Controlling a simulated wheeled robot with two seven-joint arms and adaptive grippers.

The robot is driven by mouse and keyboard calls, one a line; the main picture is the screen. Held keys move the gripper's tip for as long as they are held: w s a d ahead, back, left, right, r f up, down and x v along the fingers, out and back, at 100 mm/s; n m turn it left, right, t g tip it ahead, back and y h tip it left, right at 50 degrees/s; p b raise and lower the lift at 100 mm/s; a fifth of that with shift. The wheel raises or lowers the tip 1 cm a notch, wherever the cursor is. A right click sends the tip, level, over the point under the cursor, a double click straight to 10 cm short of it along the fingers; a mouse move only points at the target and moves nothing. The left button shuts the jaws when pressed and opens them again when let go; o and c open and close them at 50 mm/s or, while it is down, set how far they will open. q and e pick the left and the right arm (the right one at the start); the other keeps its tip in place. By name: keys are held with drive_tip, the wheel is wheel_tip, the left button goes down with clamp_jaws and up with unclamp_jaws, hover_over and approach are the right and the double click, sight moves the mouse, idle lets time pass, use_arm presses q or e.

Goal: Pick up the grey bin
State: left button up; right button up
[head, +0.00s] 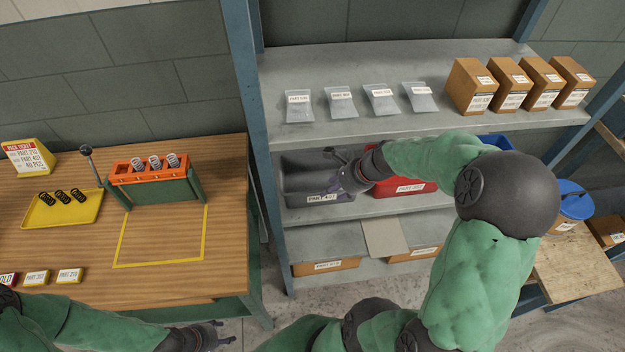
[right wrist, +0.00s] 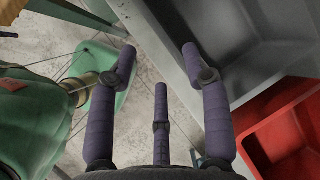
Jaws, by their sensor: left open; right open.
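The grey bin (head: 300,185), labelled PART 407, stands on the middle shelf of the rack in the head view. My right gripper (head: 333,180) is at the bin's right front part, its fingers open and partly hiding the bin. In the right wrist view the open fingers (right wrist: 160,52) lie on either side of the bin's edge, with the grey bin (right wrist: 235,35) at the upper right. I cannot tell whether they touch it. My left gripper (head: 222,336) is open and empty, low in front of the bench.
A red bin (head: 415,187) stands right beside the grey bin; it also shows in the right wrist view (right wrist: 285,135). The wooden bench (head: 60,220) at left holds an orange spring rack (head: 150,168) and a yellow tray (head: 45,212). Cartons (head: 472,88) stand on the upper shelf.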

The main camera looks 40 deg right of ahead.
sight(315, 201)
drive_tip(key=b+x, duration=0.2)
drive_tip(key=x, duration=0.4)
drive_tip(key=shift+s+f, duration=0.15)
drive_tip(key=shift+s, duration=0.05)
drive_tip(key=b+x, duration=0.1)
drive_tip(key=x, duration=0.2)
drive_tip(key=shift+a+f, duration=0.1)
drive_tip(key=shift+f, duration=0.15)
drive_tip(key=shift+w+f, duration=0.25)
drive_tip(key=shift+f, duration=0.05)
drive_tip(key=shift+c, duration=0.3)
clamp_jaws()
